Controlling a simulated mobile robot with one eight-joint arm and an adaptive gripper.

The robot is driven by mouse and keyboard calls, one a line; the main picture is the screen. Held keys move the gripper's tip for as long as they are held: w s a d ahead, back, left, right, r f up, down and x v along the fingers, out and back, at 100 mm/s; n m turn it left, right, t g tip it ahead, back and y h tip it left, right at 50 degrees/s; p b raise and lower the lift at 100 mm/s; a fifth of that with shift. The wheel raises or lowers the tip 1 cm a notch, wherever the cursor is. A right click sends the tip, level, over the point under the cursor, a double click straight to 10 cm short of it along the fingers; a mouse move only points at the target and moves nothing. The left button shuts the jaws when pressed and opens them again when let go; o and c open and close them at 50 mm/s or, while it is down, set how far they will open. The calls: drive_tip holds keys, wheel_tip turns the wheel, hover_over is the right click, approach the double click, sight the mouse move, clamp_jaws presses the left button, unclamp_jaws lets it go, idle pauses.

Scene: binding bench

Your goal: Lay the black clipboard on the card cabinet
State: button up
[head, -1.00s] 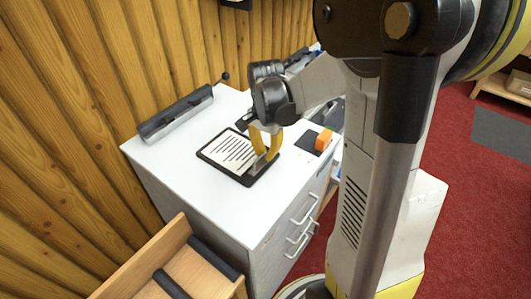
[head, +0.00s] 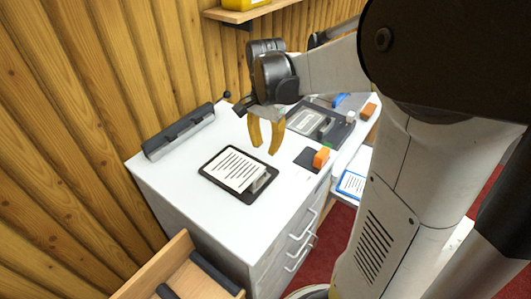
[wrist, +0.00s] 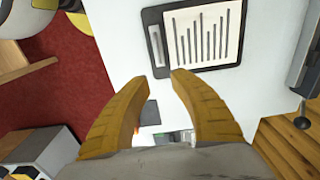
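The black clipboard (head: 238,174), with a white lined sheet and a metal clip, lies flat on the white top of the card cabinet (head: 200,206). In the wrist view the clipboard (wrist: 153,48) lies beyond my fingertips, its clip end towards the left. My gripper (head: 267,151) has yellow fingers spread apart with nothing between them. It is above the cabinet top, behind and right of the clipboard, and apart from it. The wrist view also shows my gripper (wrist: 165,82) open and empty.
A long dark binding tool (head: 180,132) lies along the cabinet's back left edge. A dark pad with an orange block (head: 321,157) is right of the clipboard. A grey device (head: 318,122) stands further back. A wooden tray (head: 180,270) is at the front left. A shelf (head: 250,12) is on the wall.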

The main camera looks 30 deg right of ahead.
drive_tip(key=s+a+r+n+t, duration=0.2)
drive_tip(key=s+a+n+t, duration=0.1)
drive_tip(key=s+a+n, duration=0.2)
drive_tip(key=s+a+r+n+t, duration=0.2)
drive_tip(key=s+a+n+t, duration=0.2)
drive_tip(key=a+n, duration=0.4)
drive_tip(key=shift+s+a+r+n, duration=0.2)
drive_tip(key=shift+s+r+n, duration=0.2)
drive_tip(key=shift+s, duration=0.4)
